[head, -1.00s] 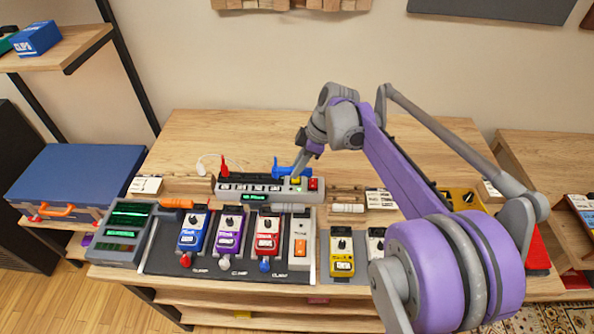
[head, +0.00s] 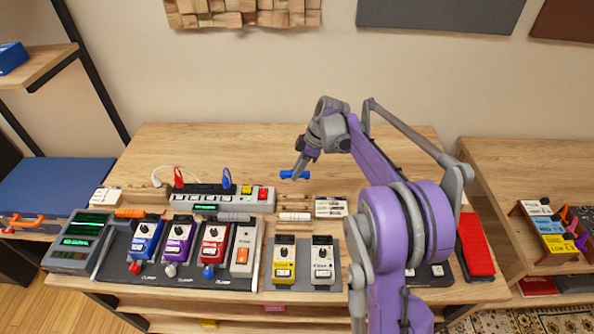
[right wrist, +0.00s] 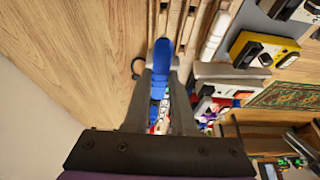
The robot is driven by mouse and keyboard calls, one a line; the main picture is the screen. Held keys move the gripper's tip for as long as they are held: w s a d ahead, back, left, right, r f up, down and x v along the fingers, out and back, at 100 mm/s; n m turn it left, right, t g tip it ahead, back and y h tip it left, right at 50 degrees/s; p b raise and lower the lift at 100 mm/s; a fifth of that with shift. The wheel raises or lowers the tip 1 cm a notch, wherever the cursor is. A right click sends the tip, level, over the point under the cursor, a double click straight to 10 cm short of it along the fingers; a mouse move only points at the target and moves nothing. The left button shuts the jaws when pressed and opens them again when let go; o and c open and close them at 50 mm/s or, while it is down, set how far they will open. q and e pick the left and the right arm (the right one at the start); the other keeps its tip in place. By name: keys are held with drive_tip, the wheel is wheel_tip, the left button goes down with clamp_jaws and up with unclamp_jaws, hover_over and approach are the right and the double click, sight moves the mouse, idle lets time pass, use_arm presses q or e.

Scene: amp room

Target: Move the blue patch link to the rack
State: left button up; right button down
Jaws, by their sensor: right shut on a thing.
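The blue patch link (head: 294,174) is a small bright-blue piece held above the bench, to the right of the power strip. My right gripper (head: 300,165) is shut on it. In the right wrist view the blue patch link (right wrist: 162,60) stands between my fingertips, its far end sticking out past them. My left gripper is not in view.
A pedal board (head: 125,270) with several pedals lies in front. My right arm spans the bench, near a red pedal (head: 477,245). Bare wood shows behind the strip.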

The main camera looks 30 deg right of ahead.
sight(293, 196)
drive_tip(key=shift+d, duration=0.1)
drive_tip(key=shift+f+b, duration=0.45)
drive_tip(key=shift+f, duration=0.5)
wheel_tip(293, 196, down, 3)
drive_tip(key=shift+f+b, duration=0.15)
drive_tip(key=shift+b, duration=0.8)
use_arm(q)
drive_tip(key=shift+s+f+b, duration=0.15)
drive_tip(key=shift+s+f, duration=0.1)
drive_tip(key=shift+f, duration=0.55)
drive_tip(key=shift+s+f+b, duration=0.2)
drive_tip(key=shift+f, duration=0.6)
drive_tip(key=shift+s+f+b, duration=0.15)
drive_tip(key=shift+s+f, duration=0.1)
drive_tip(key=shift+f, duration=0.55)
use_arm(e)
drive_tip(key=shift+f, duration=0.95)
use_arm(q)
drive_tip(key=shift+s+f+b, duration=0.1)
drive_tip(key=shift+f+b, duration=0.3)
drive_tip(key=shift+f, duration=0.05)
use_arm(e)
drive_tip(key=shift+f, duration=1)
drive_tip(key=shift+c, duration=1.3)
unclamp_jaws()
